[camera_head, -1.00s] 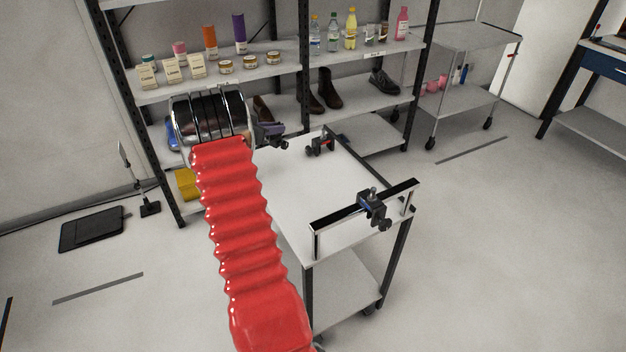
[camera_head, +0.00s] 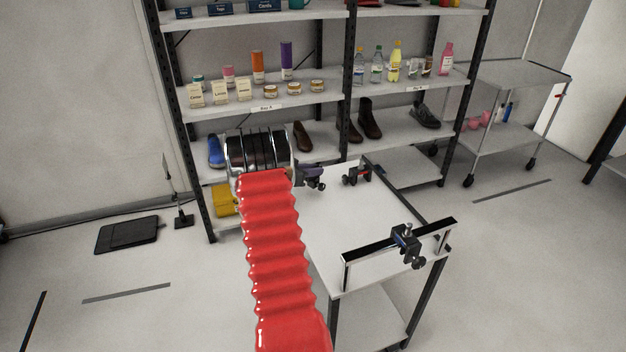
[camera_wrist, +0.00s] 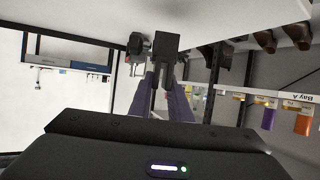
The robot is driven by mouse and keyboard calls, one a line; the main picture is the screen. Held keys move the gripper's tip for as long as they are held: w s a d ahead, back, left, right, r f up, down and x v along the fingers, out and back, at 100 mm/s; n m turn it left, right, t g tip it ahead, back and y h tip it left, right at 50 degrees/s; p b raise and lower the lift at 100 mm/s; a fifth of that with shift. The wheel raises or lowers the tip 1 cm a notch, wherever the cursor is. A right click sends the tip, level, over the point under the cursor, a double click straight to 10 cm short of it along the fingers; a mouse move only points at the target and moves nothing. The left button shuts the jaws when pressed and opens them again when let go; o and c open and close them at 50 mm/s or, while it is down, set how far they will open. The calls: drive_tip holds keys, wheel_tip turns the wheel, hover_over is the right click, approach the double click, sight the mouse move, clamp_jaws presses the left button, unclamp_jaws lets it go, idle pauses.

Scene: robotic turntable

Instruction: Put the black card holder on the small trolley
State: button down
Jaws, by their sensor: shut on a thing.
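In the head view, my gripper (camera_head: 306,174) is at the far left edge of a low white-topped trolley (camera_head: 365,215) with dark legs. Its purple fingers are shut on a small black clamp-like piece with a knob, which looks like the black card holder (camera_head: 316,184). In the wrist view, the fingers (camera_wrist: 166,92) close on this black piece (camera_wrist: 166,46), its knob to the left. How high it is above the trolley top I cannot tell. Similar black clamps stand at the trolley's back edge (camera_head: 357,175) and on its front rail (camera_head: 406,243).
A shelving rack (camera_head: 335,93) with bottles, jars and shoes stands behind the trolley. A taller grey two-shelf trolley (camera_head: 510,75) is at the back right. A black mat (camera_head: 128,234) lies on the floor at left. The middle of the white top is clear.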

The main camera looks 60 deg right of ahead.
sight(313, 178)
drive_tip(key=shift+f, duration=1.85)
drive_tip(key=shift+f, duration=0.1)
drive_tip(key=c, duration=1.6)
unclamp_jaws()
drive_tip(key=shift+c, duration=0.2)
drive_tip(key=shift+w+a+r, duration=0.2)
drive_tip(key=shift+a+r, duration=0.1)
drive_tip(key=shift+a, duration=0.15)
drive_tip(key=v, duration=1.1)
